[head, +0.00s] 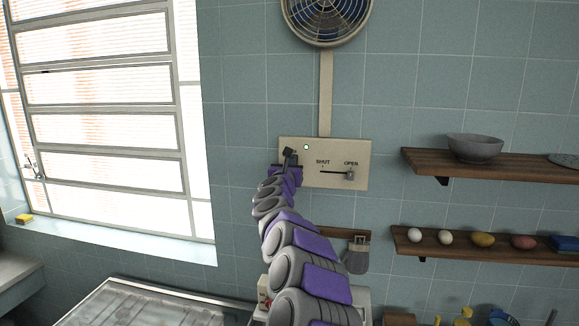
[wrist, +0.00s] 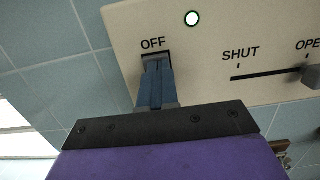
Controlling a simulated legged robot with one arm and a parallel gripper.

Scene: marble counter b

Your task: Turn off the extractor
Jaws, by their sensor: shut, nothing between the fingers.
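The extractor fan (head: 327,15) is on the tiled wall, with a conduit down to a cream control panel (head: 325,180). The panel also fills the top of the wrist view (wrist: 220,45). A round light (wrist: 191,18) on it glows whitish with a green rim. A slider knob (head: 350,175) sits at the OPEN end of its slot, away from SHUT. My gripper (head: 289,153) is at the panel's left side. In the wrist view its closed fingers (wrist: 155,68) reach a dark switch opening just below the OFF label. They hide most of the switch, and I cannot tell its position.
Right of the panel, wooden shelves hold a grey bowl (head: 475,147) and several egg-like items (head: 484,240). A grey mitt-like item (head: 357,254) hangs below the panel. A bright window (head: 100,110) is on the left.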

